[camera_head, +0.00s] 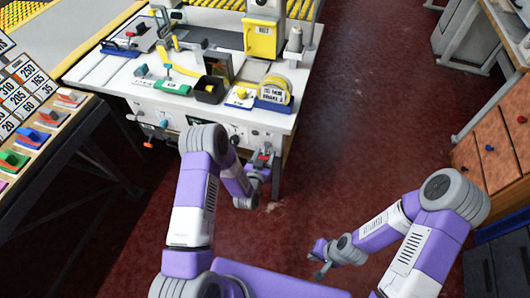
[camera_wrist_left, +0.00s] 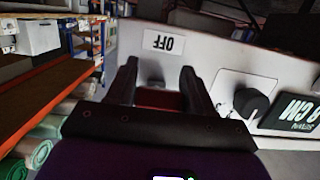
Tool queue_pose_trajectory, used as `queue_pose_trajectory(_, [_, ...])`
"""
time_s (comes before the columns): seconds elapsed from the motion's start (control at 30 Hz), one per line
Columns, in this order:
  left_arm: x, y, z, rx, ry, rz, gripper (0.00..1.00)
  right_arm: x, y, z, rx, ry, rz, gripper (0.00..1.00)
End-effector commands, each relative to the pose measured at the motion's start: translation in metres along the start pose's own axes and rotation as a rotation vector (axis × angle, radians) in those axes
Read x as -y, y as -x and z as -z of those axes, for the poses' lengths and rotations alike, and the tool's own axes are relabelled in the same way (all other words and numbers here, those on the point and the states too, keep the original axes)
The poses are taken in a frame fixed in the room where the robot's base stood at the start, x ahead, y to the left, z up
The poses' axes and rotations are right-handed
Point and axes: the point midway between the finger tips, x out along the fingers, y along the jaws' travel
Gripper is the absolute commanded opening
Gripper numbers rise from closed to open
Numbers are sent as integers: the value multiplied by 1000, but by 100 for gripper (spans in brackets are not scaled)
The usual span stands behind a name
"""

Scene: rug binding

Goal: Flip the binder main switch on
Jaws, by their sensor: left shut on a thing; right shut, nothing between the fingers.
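The binder bench (camera_head: 105,75) has controls along its front panel. My left gripper (camera_head: 262,163) is at the right end of that panel, by a small red switch part (camera_head: 264,155). In the left wrist view, the two dark fingers of my left gripper (camera_wrist_left: 160,88) stand on either side of a red part (camera_wrist_left: 162,100), which they hold; most of it is hidden. An upside-down OFF label (camera_wrist_left: 164,42) shows just beyond the fingertips. My right gripper (camera_head: 319,258) is shut and empty, low over the floor, away from the bench.
A black knob (camera_wrist_left: 250,103) and an 8 CM label (camera_wrist_left: 292,115) are on the panel beside the gripper. Wooden drawers (camera_head: 489,150) are at right. The red floor between is clear.

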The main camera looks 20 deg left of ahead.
Motion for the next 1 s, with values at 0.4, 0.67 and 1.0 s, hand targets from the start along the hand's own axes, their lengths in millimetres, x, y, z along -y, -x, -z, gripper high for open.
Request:
queue_pose_trajectory(0.4, [0,11,22,388,1,0,21,23,61,-3,0,0,0,0])
queue_pose_trajectory(0.67, [0,13,30,611,-1,0,21,33,88,-4,0,0,0,0])
queue_pose_trajectory(1.0, [0,14,35,810,-2,0,21,41,109,-5,0,0,0,0])
